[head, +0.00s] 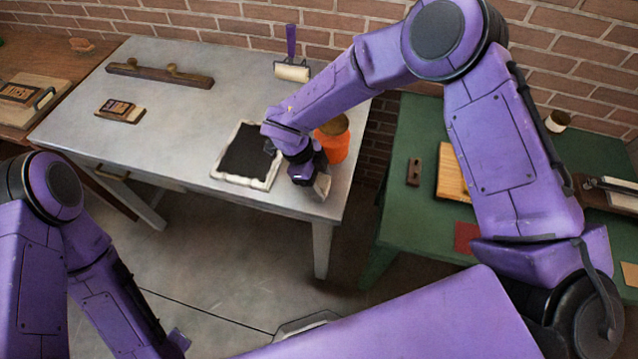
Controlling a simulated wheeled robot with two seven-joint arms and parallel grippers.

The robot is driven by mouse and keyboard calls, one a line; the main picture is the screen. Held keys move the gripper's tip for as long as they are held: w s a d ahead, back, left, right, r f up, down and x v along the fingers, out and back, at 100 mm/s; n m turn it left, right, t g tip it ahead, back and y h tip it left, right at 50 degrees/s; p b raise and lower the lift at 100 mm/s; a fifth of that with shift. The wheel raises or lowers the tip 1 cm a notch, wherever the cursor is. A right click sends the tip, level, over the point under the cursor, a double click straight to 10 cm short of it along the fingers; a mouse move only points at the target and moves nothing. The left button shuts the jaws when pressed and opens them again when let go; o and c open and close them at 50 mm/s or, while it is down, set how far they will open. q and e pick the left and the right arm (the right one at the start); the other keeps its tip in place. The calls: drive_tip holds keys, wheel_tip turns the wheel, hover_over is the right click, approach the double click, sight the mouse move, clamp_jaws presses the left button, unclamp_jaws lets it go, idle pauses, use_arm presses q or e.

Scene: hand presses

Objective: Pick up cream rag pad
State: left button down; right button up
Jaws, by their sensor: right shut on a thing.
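My right gripper (313,182) is over the front right part of the grey metal table. It is shut on a small cream block-like thing, which I take for the cream rag pad (323,186). The pad juts out to the right of the jaws, near the table's front right edge. The jaws hide part of it, and I cannot tell whether it touches the table. My left arm is folded at the lower left, and its gripper does not show.
A black slab with a pale ragged rim (247,155) lies left of my right gripper. An orange jar (332,143) stands close behind it. A roller (291,70) and a dark wooden bar (160,74) lie farther back. A green table (405,215) stands right, across a gap.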

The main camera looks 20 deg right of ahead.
drive_tip(key=s+a+r+b, duration=0.5)
drive_tip(key=s+a+r, duration=0.4)
drive_tip(key=r, duration=0.3)
drive_tip(key=shift+s+a, duration=0.35)
drive_tip(key=shift+a, duration=0.25)
drive_tip(key=shift+o, duration=1.4)
drive_tip(key=shift+f, duration=0.1)
drive_tip(key=shift+c, duration=0.5)
